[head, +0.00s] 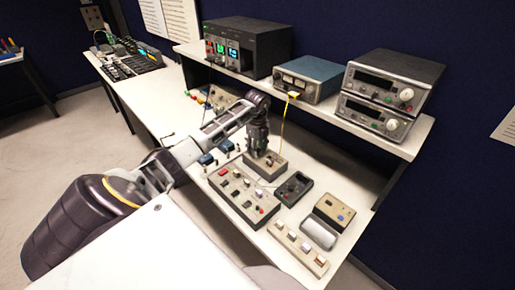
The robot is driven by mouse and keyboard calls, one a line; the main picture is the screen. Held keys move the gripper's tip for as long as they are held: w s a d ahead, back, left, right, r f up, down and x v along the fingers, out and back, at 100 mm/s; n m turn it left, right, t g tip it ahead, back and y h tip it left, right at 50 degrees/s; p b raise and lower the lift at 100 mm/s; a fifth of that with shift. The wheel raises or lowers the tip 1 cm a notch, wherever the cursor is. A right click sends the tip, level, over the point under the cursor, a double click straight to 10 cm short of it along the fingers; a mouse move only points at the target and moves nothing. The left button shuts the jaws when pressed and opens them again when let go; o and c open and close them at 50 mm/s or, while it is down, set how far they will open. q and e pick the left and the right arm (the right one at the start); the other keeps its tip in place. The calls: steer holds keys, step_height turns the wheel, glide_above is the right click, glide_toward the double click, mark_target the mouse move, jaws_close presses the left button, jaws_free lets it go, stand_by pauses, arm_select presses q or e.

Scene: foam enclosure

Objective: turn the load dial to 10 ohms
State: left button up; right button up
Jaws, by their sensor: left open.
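My left gripper (264,154) points down over a small beige box (277,168) in the middle of the bench. Its fingers are open and close around or just above the box's top. The gripper hides most of that top, so I cannot see a dial, its setting or whether the fingers touch it. A dark box (293,188) with a round black knob sits just to the right and nearer. Its markings are too small to read, so I cannot tell which box carries the load dial. My right gripper is out of view.
A beige panel with several knobs (240,195) lies in front of the gripper. A switch strip (298,248) and a small beige meter (334,212) are at the near right. Instruments stand on the shelf (330,108) behind. A yellow cable (283,122) hangs close to the gripper.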

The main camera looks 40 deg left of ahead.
arm_select(q)
steer(key=shift+f, duration=0.35)
jaws_close()
